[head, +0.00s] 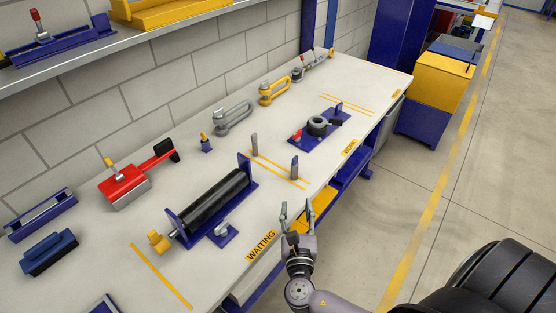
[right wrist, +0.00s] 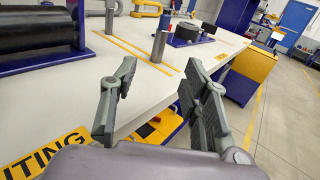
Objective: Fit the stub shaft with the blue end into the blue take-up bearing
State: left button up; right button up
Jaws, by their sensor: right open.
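Two short grey stub shafts stand upright on the bench: a farther one (head: 254,144) and a nearer one (head: 294,167). Both also show in the right wrist view, the farther (right wrist: 110,16) and the nearer (right wrist: 160,44). My left gripper is out of view.
A black roller (head: 213,204) in a blue frame lies left of the shafts. A red tool (head: 126,184), yellow shackle (head: 274,91) and grey shackle (head: 233,117) lie toward the wall. Bare bench (head: 240,255) lies between roller and front edge.

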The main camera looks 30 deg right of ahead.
jog(key=p, duration=0.2)
send_near(295, 169)
jog(key=x, duration=0.5)
jog(key=shift+w+r, duration=0.1)
jog(key=shift+w, duration=0.15)
jog(key=shift+x, duration=0.8)
jog(key=x, duration=0.4)
jog(key=shift+w+d, duration=0.15)
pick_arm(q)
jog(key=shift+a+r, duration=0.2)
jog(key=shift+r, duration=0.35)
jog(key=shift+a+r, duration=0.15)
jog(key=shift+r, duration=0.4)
pick_arm(e)
jog(key=shift+c, duration=0.4)
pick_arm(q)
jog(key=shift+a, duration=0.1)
pick_arm(e)
grip_shut()
